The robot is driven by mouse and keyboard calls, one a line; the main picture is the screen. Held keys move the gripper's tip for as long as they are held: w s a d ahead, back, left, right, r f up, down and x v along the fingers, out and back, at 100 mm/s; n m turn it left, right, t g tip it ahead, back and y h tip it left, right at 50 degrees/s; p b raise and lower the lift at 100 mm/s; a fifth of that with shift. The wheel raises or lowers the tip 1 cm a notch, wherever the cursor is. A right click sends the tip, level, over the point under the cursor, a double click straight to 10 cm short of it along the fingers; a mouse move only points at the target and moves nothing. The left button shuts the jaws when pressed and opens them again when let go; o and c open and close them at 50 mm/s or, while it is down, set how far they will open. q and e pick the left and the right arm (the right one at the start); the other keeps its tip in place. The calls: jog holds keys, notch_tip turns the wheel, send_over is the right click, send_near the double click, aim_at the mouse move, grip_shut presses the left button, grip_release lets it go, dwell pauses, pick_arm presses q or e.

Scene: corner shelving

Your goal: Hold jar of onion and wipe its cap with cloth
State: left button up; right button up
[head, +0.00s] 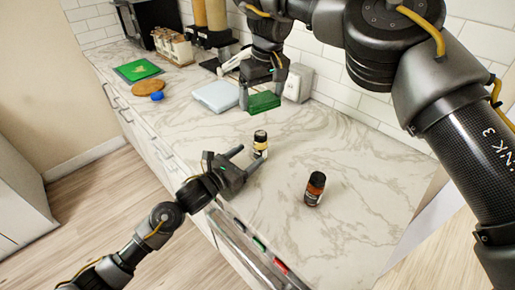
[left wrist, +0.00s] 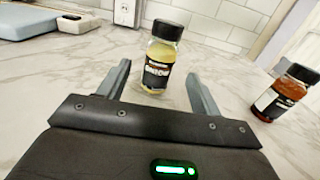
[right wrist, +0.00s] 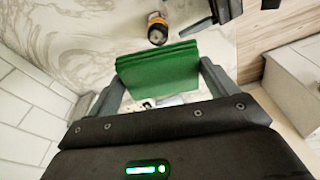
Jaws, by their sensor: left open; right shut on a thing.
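A small glass jar with pale yellow contents, a black label and a black cap (head: 260,136) stands upright on the counter. It also shows in the left wrist view (left wrist: 158,52); its label is too blurred to read surely. My left gripper (head: 249,155) is open and low over the counter, its fingertips pointing at this jar, one to each side and apart from it. My right gripper (head: 262,88) is shut on a green folded cloth (head: 264,103), held behind the jar near the wall. The cloth also shows in the right wrist view (right wrist: 158,70).
A second jar (head: 315,188) with reddish-brown contents stands to the right. A pale blue box (head: 216,96) and a white block (head: 298,84) are at the back. A green board (head: 138,70), brown round board (head: 148,88) and blue item (head: 157,96) lie far left.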

aim_at(256, 150)
pick_arm(q)
jog(key=shift+x, duration=3.2)
jog(key=c, duration=1.1)
jog(key=o, duration=0.9)
jog(key=c, duration=0.9)
jog(key=shift+c, duration=0.2)
